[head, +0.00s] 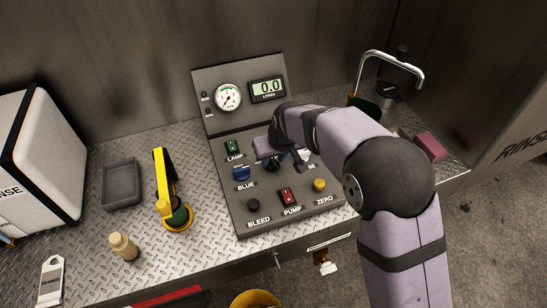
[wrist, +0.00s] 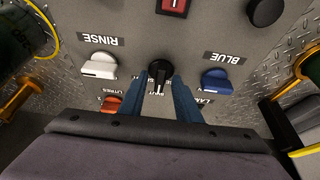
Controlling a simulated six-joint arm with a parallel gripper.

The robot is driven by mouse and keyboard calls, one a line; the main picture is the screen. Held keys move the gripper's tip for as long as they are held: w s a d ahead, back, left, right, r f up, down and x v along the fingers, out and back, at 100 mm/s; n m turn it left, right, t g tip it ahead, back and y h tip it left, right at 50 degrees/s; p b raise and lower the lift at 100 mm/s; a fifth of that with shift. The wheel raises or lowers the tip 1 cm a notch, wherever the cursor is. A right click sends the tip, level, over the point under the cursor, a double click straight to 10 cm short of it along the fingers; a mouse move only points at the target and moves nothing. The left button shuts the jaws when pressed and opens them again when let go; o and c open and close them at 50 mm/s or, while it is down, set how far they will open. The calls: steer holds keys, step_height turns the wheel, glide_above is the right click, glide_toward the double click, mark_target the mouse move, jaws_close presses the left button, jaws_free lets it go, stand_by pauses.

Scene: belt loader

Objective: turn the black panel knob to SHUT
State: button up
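The black panel knob (wrist: 160,70) is in the upper middle of the wrist view, with a narrow raised grip that points down in the picture. A white label, upside down and partly covered, lies just below it. My gripper (wrist: 162,78) has its two blue fingers apart, one on each side of the knob, with a gap wider than the raised grip. I cannot tell whether the fingertips touch the knob. In the head view my gripper (head: 271,156) is over the middle of the panel (head: 228,205), and only the lower part of the knob (head: 272,168) shows.
A blue knob (wrist: 216,81) and a white RINSE knob (wrist: 99,67) flank the black one. A red PUMP switch (head: 287,197), a BLEED knob (head: 253,205) and a yellow ZERO button (head: 319,185) sit nearer the front. A yellow-handled tool (head: 166,180) stands left of the panel.

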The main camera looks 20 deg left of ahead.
steer(key=b+v, duration=0.2)
steer(key=v, duration=0.5)
steer(key=shift+r, duration=0.15)
stand_by(0.4)
steer(key=d, duration=0.3)
steer(key=d+f+m, duration=0.1)
steer(key=d, duration=0.3)
steer(key=d+m+h, duration=0.1)
steer(key=d, duration=0.3)
steer(key=shift+w+f, duration=0.25)
steer(key=shift+f, duration=0.1)
steer(key=s+d+f+m+g+h, duration=0.15)
steer(key=s+d, duration=0.25)
steer(key=d, duration=0.6)
steer(key=s+d+f+m, duration=0.2)
steer(key=s+d+m, duration=0.15)
steer(key=d, duration=0.65)
steer(key=s+d+f+m+g, duration=0.1)
steer(key=s+d+f+m, duration=0.1)
steer(key=s+d, duration=0.4)
steer(key=s+f, duration=0.1)
steer(key=s, duration=0.3)
steer(key=shift+s+d+f+g+h, duration=0.2)
steer(key=shift+d+f+g+h, duration=0.05)
steer(key=shift+d+g+h, duration=0.1)
steer(key=shift+a, duration=0.1)
